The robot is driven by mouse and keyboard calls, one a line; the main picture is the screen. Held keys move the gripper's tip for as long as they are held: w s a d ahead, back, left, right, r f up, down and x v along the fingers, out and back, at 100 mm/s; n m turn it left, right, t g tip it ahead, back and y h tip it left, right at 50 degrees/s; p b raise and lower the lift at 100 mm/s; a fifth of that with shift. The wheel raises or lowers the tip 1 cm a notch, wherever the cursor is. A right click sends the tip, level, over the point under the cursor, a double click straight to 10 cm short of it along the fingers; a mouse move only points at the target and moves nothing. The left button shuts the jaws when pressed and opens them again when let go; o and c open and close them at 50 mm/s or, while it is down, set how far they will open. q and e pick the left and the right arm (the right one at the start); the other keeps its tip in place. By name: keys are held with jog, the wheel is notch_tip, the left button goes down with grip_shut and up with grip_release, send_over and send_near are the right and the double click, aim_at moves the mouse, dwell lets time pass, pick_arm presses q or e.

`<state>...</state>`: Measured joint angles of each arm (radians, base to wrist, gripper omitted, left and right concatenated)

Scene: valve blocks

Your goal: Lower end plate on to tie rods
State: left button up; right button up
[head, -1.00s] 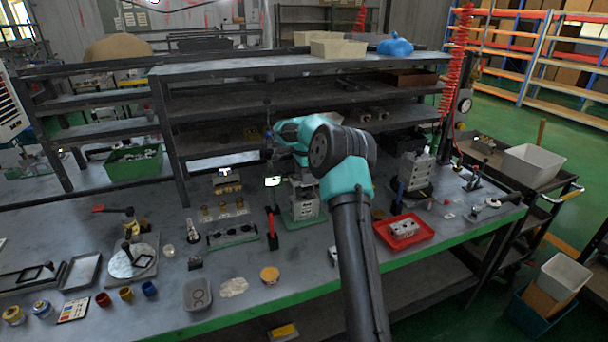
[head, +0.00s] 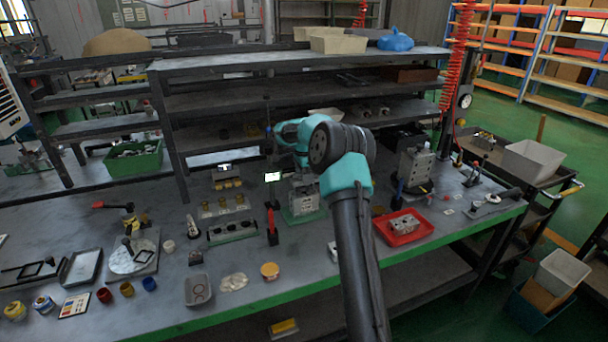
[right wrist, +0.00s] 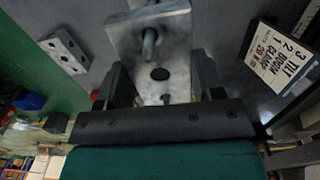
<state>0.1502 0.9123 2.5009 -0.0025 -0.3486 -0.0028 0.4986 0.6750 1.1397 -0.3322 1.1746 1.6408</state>
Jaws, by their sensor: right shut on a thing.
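My right gripper (head: 300,176) is at the grey valve block stack (head: 304,200), which stands on a green base (head: 301,217) near the middle of the bench. My forearm and wrist partly hide this spot in the head view. In the right wrist view my right gripper (right wrist: 162,80) is shut on a grey metal piece with a dark round hole, seemingly the end plate (right wrist: 165,92). A short rod (right wrist: 149,43) shows at a grey face just beyond it. I cannot tell whether the plate touches the stack or how the tie rods meet its holes. My left gripper is not in view.
A red tray (head: 420,236) holding a grey block (head: 403,222) lies right of my forearm. A red-handled tool (head: 271,228) stands close left of the stack. A printed sign (right wrist: 279,59) and a holed block (right wrist: 63,50) flank the gripper. Shelves (head: 220,125) rise behind.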

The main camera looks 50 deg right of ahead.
jog(key=shift+f, duration=1.45)
jog(key=o, duration=1.2)
jog(key=shift+f, duration=0.1)
notch_tip(320, 180, up, 18)
jog(key=shift+f, duration=0.15)
dwell(0.6)
